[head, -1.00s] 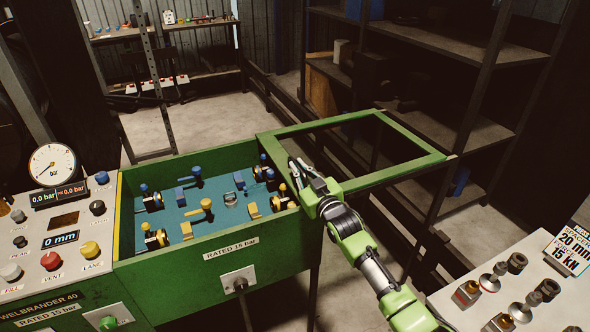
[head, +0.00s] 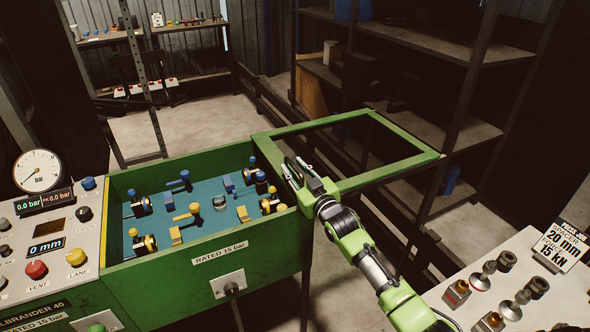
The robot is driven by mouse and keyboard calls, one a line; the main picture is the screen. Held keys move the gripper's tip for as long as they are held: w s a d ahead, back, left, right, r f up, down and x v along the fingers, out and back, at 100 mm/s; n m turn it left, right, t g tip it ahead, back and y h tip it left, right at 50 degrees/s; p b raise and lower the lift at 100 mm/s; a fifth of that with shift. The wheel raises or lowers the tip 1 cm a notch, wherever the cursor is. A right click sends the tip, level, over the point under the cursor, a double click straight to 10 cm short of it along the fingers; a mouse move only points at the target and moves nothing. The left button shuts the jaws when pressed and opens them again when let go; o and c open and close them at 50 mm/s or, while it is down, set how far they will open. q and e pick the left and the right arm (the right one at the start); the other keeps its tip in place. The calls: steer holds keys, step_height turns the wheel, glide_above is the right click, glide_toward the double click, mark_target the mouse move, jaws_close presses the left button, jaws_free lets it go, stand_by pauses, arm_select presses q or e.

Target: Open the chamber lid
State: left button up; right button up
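The chamber lid (head: 425,168) is a green rectangular frame with an open middle. It is swung open to the right and lies roughly level beyond the right side of the green chamber (head: 190,262). The chamber is uncovered, with blue and yellow fittings (head: 194,212) on its teal floor. My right gripper (head: 292,170) is at the chamber's right wall, by the lid's near left corner. Its fingertips look spread, with nothing visible between them. I cannot tell whether it touches the lid. My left gripper is not in view.
A control panel (head: 52,228) with a gauge (head: 37,170) and buttons stands left of the chamber. A pale bench (head: 545,308) with fittings and a sign (head: 562,246) is at the lower right. Dark shelving (head: 440,125) stands behind the lid. Bare floor shows behind the chamber.

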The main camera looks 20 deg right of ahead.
steer(key=shift+s, duration=0.3)
steer(key=s, duration=1.1)
steer(key=shift+s+d, duration=0.2)
